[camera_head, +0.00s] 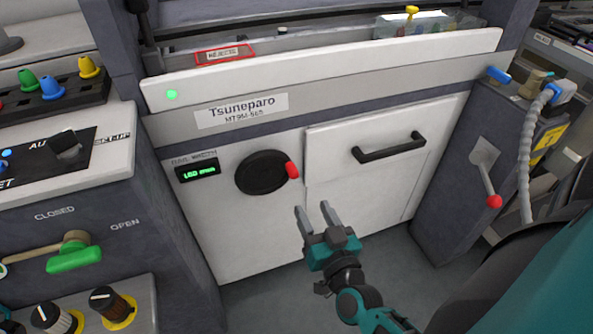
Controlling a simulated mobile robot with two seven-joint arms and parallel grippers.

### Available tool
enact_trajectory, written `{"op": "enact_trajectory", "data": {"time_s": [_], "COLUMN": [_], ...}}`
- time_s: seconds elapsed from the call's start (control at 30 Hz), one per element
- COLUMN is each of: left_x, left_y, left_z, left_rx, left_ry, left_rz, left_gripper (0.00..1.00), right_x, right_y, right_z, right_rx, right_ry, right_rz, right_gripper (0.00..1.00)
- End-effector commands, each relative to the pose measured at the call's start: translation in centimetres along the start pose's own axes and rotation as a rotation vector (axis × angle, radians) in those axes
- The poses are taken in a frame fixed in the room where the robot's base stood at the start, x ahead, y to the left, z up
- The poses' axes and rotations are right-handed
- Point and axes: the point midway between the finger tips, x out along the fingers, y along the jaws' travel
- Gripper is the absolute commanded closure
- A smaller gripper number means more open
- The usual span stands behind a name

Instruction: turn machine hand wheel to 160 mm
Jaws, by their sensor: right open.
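The hand wheel (262,172) is a dark round disc with a red handle (291,170) on its right side. It sits on the white front panel of the machine (245,225). Left of it is a small display (198,171) with green characters ending in "mm"; its digits are too blurred to read surely. My right gripper (313,212) is open and empty, below and a little right of the red handle in the picture, apart from the wheel. Its two fingers point up toward the panel. My left gripper is not in view.
A white drawer with a black handle (389,147) is right of the wheel. A lever with a red ball (494,201) stands farther right. A control panel with a green lever (74,259) and knobs is at the left. Floor (270,300) shows below the machine.

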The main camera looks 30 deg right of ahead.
Motion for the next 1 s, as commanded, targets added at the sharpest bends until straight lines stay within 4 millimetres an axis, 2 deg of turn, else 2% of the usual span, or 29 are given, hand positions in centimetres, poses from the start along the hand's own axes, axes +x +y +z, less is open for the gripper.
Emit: {"op": "enact_trajectory", "data": {"time_s": [0.4, 0.6, 0.8, 1.0], "left_x": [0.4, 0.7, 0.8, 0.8], "left_y": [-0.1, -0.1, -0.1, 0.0], "left_z": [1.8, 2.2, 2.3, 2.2], "left_rx": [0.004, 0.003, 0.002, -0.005], "left_ry": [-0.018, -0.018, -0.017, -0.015], "left_rz": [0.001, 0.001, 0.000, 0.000], "left_gripper": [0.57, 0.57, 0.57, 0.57], "right_x": [7.9, 10.9, 12.2, 12.3], "right_y": [-0.1, -0.1, -0.1, -0.1], "right_z": [0.0, 0.1, 0.0, 0.0], "right_rx": [0.001, 0.002, -0.001, 0.000], "right_ry": [0.003, 0.000, -0.002, -0.002], "right_rz": [-0.002, -0.002, -0.002, -0.003], "right_gripper": [0.49, 0.49, 0.49, 0.49]}}
